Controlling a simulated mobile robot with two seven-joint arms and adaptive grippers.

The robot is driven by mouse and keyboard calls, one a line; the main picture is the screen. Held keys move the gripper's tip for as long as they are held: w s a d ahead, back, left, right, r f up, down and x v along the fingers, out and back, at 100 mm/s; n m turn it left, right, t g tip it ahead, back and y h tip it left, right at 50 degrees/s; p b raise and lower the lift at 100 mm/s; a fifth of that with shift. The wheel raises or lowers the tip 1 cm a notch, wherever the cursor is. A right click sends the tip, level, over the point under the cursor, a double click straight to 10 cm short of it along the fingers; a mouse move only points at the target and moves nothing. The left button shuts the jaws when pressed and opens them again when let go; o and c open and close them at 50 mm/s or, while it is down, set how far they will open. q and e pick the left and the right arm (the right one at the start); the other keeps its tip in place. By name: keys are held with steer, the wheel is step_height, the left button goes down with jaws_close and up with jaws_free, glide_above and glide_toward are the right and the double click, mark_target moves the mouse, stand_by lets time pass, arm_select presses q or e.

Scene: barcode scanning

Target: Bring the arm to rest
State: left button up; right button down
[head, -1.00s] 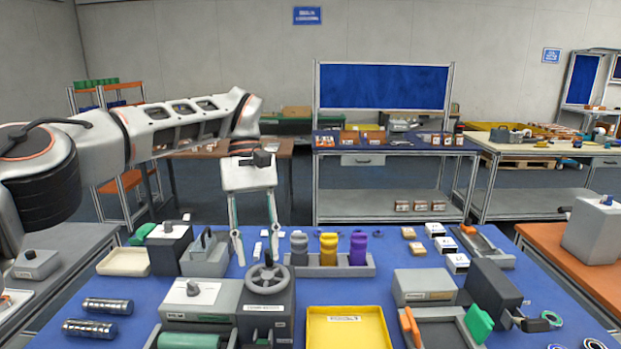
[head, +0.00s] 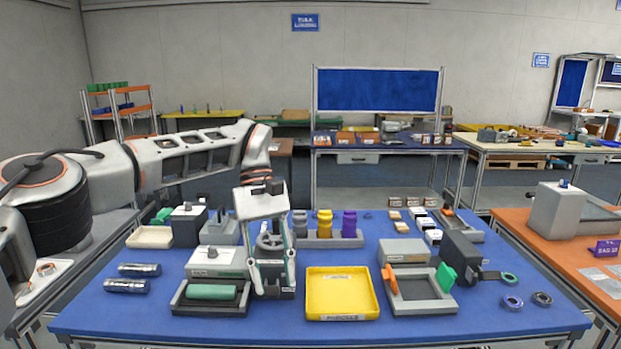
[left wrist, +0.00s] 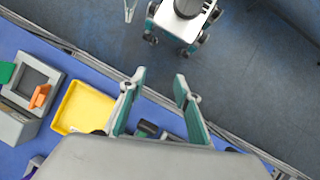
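My left arm comes in from the left in the head view. Its gripper (head: 272,291) hangs fingers down over the front middle of the blue table (head: 130,318), in front of the grey handwheel device (head: 268,242). The two fingers are apart with nothing between them. The left wrist view also shows the gripper (left wrist: 159,78) open and empty, with the table's edge and the floor beyond. My right arm does not show in the head view.
Several bottles (head: 325,223) sit in a rack behind. The table's front strip is clear.

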arm_select(q)
steer(key=s+d+f+n+g+h, duration=0.25)
steer(key=s+d+f, duration=0.35)
steer(key=d, duration=0.3)
steer(key=s+d+f+n+g+h, duration=0.1)
steer(key=s+d+f+g+h, duration=0.1)
steer(key=s+d+f+h, duration=0.5)
steer(key=s+d+r+n+t+h, duration=0.2)
steer(key=d+r+n+t+h, duration=0.15)
steer(key=d+n+h, duration=0.6)
steer(key=w+a+f+n+t, duration=0.15)
steer(key=w+n+t, duration=0.25)
steer(key=n+t, duration=0.45)
steer(key=w+a+r+n+t, duration=0.1)
steer(key=w+a+n+t, duration=0.3)
steer(key=n, duration=0.7)
steer(key=w+a+f+n+t+y, duration=0.2)
steer(key=a+f+n+t+y, duration=0.7)
steer(key=a+f+n, duration=0.6)
steer(key=s+a+f+n+g+y, duration=0.5)
steer(key=s+a+f+n+y, duration=0.5)
steer(key=s+a+f+n, duration=0.7)
steer(key=a+f, duration=0.3)
steer(key=shift+a+f, duration=0.15)
steer(key=shift+a, duration=0.05)
